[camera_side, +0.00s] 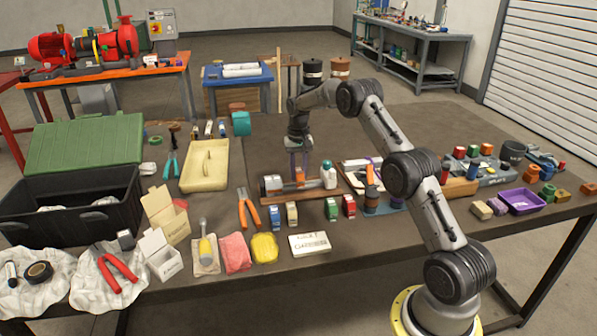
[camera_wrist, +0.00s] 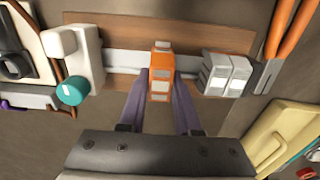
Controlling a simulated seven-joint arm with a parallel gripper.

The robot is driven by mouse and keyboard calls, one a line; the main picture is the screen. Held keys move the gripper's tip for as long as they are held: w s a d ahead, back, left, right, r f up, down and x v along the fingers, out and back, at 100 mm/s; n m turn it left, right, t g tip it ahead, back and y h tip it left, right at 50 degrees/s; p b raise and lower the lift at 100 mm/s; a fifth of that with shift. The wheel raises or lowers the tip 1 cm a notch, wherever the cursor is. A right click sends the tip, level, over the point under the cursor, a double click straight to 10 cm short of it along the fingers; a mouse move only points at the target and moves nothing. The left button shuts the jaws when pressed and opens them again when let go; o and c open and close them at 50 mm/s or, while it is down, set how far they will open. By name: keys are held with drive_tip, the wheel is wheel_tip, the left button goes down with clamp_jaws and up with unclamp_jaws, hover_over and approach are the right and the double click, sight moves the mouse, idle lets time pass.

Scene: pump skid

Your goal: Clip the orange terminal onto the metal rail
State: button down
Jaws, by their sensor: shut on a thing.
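The orange terminal (camera_wrist: 161,72) is a small block with pale faces, between the two purple fingers of my gripper (camera_wrist: 160,84) in the wrist view. My gripper (camera_side: 299,160) is shut on it and points down in the side view, where the orange terminal (camera_side: 299,174) shows just over the rail board. The metal rail (camera_wrist: 122,59) runs left to right across a wooden board (camera_wrist: 120,26). The terminal overlaps the rail in the wrist view; I cannot tell whether it is seated. Its underside is hidden.
Grey-white blocks (camera_wrist: 226,73) sit on the rail to the right in the wrist view. A white piece with a teal knob (camera_wrist: 70,90) stands at the left. Orange-handled pliers (camera_side: 248,209) and a green terminal (camera_side: 331,208) lie near the board in the side view.

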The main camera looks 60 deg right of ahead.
drive_tip(key=shift+f, duration=0.9)
idle(0.3)
drive_tip(key=c, duration=0.5)
unclamp_jaws()
drive_tip(key=shift+r, duration=0.1)
